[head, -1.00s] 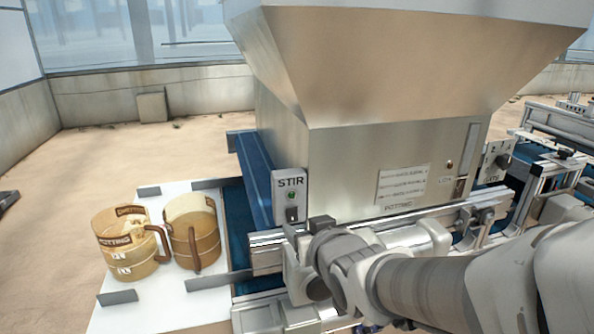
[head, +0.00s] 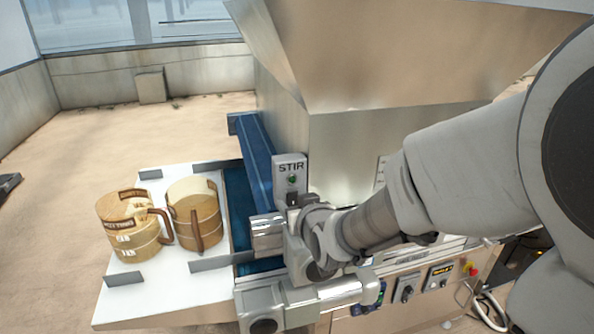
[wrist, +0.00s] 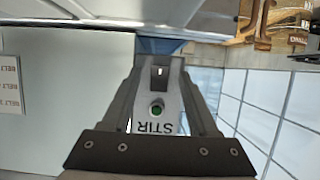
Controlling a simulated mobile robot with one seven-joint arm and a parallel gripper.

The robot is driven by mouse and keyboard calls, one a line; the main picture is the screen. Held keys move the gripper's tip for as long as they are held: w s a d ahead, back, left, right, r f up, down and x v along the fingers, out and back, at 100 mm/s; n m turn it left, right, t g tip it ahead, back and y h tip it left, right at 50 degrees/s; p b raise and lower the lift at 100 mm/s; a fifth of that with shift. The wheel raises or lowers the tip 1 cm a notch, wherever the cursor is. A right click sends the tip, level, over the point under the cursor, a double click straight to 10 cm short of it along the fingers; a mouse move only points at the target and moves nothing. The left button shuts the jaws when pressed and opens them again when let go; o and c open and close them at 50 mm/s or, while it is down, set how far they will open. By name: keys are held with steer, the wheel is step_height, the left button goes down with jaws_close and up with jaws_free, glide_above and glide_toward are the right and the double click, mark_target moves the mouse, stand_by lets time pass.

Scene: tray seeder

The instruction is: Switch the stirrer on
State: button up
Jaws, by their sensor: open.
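The stirrer control is a small grey box (head: 290,165) labelled STIR on the front corner of the hopper machine. It has a green lamp (head: 292,179) and a dark switch (head: 292,197) below it. In the wrist view the box appears upside down, with its switch (wrist: 160,76) and green lamp (wrist: 157,111) between my fingers. My gripper (wrist: 160,68) is open, with one finger on each side of the box. I cannot tell whether the fingers touch it. In the head view my wrist is just below the box and the fingertips are hard to make out.
Two tan jugs (head: 127,228) (head: 195,215) stand on a white board (head: 125,295) at left. A blue conveyor (head: 254,160) runs beside the box. The steel hopper (head: 400,60) rises behind my arm. More controls (head: 438,275) sit low at right.

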jaws_close()
